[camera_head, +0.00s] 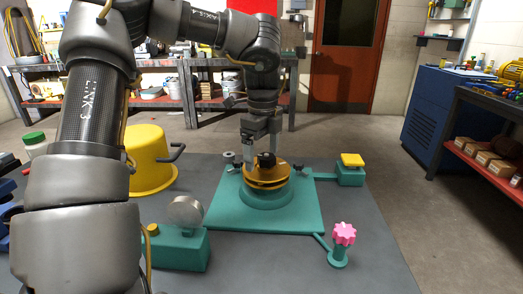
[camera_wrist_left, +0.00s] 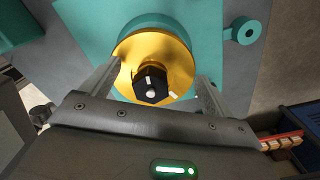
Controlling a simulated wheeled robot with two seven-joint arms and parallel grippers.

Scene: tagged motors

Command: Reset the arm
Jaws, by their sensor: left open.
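My left gripper (camera_head: 262,142) points down over the orange-gold disc (camera_head: 268,176) of the teal fixture, in the middle of the table. It is open, with its fingers to either side of the black knob (camera_head: 266,159) on the disc. The left wrist view shows the black knob (camera_wrist_left: 151,86) and the gold disc (camera_wrist_left: 180,62) between the two spread fingers (camera_wrist_left: 158,88). I cannot tell whether the fingers touch the disc. My left arm comes in from the left and hides part of the table. My right gripper is not in view.
The teal base plate (camera_head: 230,215) carries a yellow block (camera_head: 352,159) at right and a pink knob (camera_head: 344,233) at front right. A teal block with a silver disc (camera_head: 186,211) and a yellow bucket (camera_head: 150,165) stand left. The grey table (camera_head: 375,262) is bare at front right.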

